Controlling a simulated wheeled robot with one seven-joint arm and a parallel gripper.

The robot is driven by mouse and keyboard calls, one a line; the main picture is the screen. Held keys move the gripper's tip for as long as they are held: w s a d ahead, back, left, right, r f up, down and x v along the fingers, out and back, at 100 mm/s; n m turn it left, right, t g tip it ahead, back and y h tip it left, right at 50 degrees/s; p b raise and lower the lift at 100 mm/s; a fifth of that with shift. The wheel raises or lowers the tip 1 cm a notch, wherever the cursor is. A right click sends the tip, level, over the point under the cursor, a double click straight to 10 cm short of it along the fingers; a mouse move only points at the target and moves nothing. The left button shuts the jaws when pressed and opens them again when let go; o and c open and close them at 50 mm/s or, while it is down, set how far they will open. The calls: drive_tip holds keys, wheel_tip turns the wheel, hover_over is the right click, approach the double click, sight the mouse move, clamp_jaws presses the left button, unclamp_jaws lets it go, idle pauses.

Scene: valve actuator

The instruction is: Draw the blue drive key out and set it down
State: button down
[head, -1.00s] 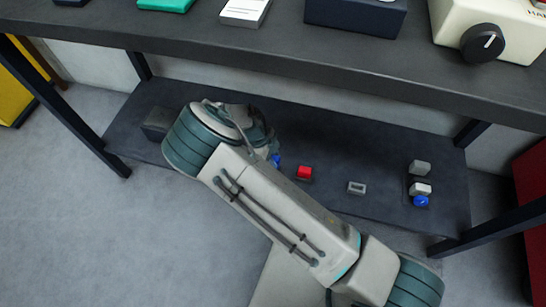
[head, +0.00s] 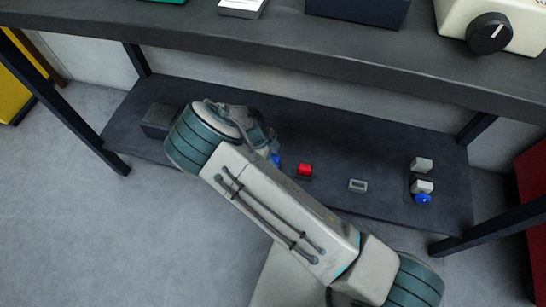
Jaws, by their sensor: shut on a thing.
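My gripper (head: 267,143) is low over the lower shelf, mostly hidden behind my own forearm and wrist. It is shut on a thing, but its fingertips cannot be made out. A small blue piece, which looks like the drive key (head: 276,159), shows at the forearm's edge right by the gripper. Most of it is hidden, and I cannot tell whether it sits in something or is clear of the shelf. Another blue round piece (head: 423,198) is at the right of the shelf, beside small light grey blocks (head: 422,164).
The upper shelf (head: 290,48) overhangs the back.

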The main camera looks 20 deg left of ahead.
drive_tip(key=shift+f, duration=0.45)
drive_tip(key=c, duration=1.1)
unclamp_jaws()
drive_tip(key=p+v, duration=0.4)
drive_tip(key=v, duration=1)
drive_tip(key=shift+d, duration=0.1)
drive_tip(key=shift+f, duration=0.1)
